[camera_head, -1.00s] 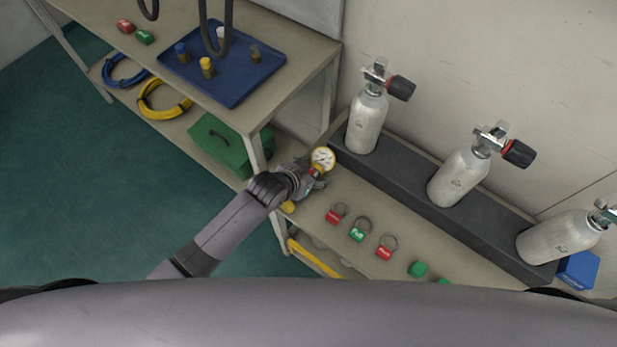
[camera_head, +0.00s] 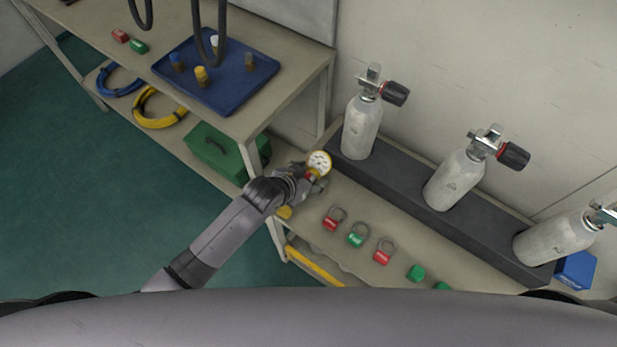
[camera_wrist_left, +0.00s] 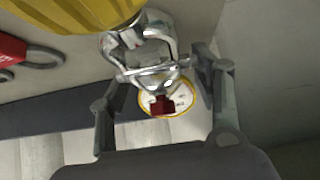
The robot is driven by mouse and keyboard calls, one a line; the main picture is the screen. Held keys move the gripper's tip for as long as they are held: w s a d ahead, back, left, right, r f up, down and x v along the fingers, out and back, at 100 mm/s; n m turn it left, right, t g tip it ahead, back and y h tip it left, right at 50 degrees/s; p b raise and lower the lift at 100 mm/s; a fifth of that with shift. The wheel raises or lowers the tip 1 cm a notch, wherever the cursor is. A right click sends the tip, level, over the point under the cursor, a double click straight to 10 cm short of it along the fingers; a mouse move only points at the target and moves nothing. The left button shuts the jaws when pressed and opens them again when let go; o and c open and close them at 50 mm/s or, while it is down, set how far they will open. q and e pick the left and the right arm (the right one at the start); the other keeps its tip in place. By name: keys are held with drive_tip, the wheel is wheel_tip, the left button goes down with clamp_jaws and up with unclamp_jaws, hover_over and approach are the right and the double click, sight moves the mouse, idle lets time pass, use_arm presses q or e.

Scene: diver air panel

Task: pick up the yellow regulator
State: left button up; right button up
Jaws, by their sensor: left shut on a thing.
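The yellow regulator shows in the left wrist view as a yellow body (camera_wrist_left: 75,14) with a metal yoke clamp, a red knob and a round gauge with a yellow rim. In the head view its gauge (camera_head: 319,162) faces up beside my left gripper (camera_head: 312,181), and a bit of yellow shows below the wrist. In the left wrist view my left gripper (camera_wrist_left: 165,100) has its fingers on both sides of the metal clamp, shut on the regulator. The gripper is over the left end of the low bench. Whether the regulator touches the bench is hidden. My right gripper is not in view.
Red and green tagged padlocks (camera_head: 357,238) lie on the bench to the right. A blue tray (camera_head: 243,86) with small fittings sits on the table at left, above a green case (camera_head: 217,150).

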use_arm(q)
wheel_tip(320, 180, up, 19)
drive_tip(key=p, duration=0.1)
drive_tip(key=shift+p, duration=0.35)
drive_tip(key=shift+r, duration=0.1)
